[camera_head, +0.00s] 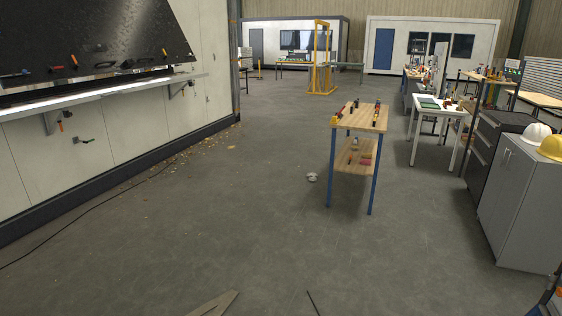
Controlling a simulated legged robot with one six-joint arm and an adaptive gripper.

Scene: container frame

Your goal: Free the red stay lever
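A black hatch panel (90,35) stands raised on the pale container wall at the left. Small orange-red handles show near its lower edge, one at left (74,60) and one at right (165,52). Another small orange piece (60,126) sits under the shelf by a bracket, and a dark latch-like handle (84,141) is on the wall beside it. I cannot tell which of these, if any, is the red stay lever; they are too small. My gripper is not in view.
A narrow shelf (110,93) juts from the container wall. Debris (190,150) and a dark cable (75,225) lie along its foot. A wooden table with blue legs (365,118), a white table (437,112) and a grey cabinet (525,205) stand right. The middle floor is mostly clear.

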